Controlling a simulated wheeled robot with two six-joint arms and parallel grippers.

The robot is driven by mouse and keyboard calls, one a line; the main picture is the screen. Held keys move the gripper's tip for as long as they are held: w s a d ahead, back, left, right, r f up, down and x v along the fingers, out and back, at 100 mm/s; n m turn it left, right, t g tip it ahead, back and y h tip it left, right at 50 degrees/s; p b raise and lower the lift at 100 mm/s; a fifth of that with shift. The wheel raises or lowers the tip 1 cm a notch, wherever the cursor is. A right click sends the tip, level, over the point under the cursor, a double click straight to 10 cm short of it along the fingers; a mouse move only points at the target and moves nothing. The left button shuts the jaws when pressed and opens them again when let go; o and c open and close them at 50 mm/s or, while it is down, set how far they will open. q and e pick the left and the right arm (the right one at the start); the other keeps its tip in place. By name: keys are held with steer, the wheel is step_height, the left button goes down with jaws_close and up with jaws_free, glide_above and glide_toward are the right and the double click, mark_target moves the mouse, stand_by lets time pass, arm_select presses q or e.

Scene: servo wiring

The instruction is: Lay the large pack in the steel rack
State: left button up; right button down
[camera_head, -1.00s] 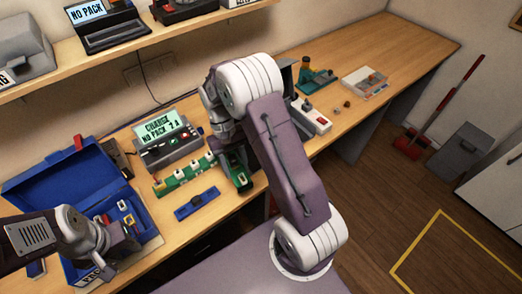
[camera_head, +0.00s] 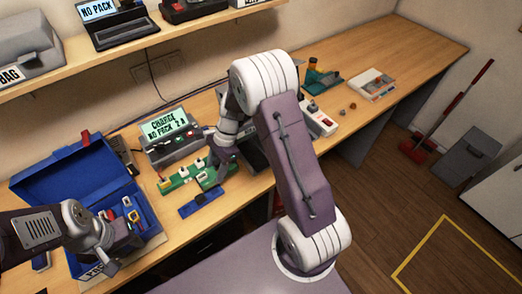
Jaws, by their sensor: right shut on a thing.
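My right gripper (camera_head: 222,160) points down at the right end of the green strip (camera_head: 176,182) on the bench. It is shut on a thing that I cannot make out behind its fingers. A grey, steel-like piece (camera_head: 250,157) shows partly beside my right arm; I cannot tell whether it is the steel rack. I cannot pick out the large pack for certain. A flat blue piece (camera_head: 200,202) lies in front of the green strip. My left gripper (camera_head: 118,254) is over the front of the open blue case (camera_head: 62,178); its jaw opening is unclear.
The charger reading "CHARGE NO PACK 2 A" (camera_head: 168,128) stands behind the green strip. The blue case holds several small coloured items. A white block with a red switch (camera_head: 320,122) and a pale tray (camera_head: 371,84) are to the right. The shelf (camera_head: 150,48) overhangs the back.

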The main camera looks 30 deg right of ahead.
steer(key=m, duration=0.1)
steer(key=m+t, duration=0.1)
steer(key=d+m, duration=0.1)
steer(key=m, duration=0.1)
steer(key=shift+w+r+t, duration=0.2)
steer(key=shift+r+t, duration=0.1)
steer(key=d+m+t, duration=0.1)
steer(key=m, duration=0.1)
steer(key=s+d+m+h, duration=0.1)
steer(key=d+m, duration=0.1)
steer(key=m, duration=0.1)
steer(key=d+r+m+t, duration=0.1)
steer(key=m, duration=0.2)
steer(key=shift+s+d+t+h, duration=0.15)
steer(key=shift+d+t+h, duration=0.15)
steer(key=shift+d+h, duration=0.1)
steer(key=s+d+r+m+h+p, duration=0.1)
steer(key=s+d+r+m+h, duration=0.1)
steer(key=s+d+m, duration=0.3)
steer(key=shift+d+r+m+t, duration=0.4)
steer(key=shift+d+r+m, duration=0.4)
steer(key=shift+d, duration=0.3)
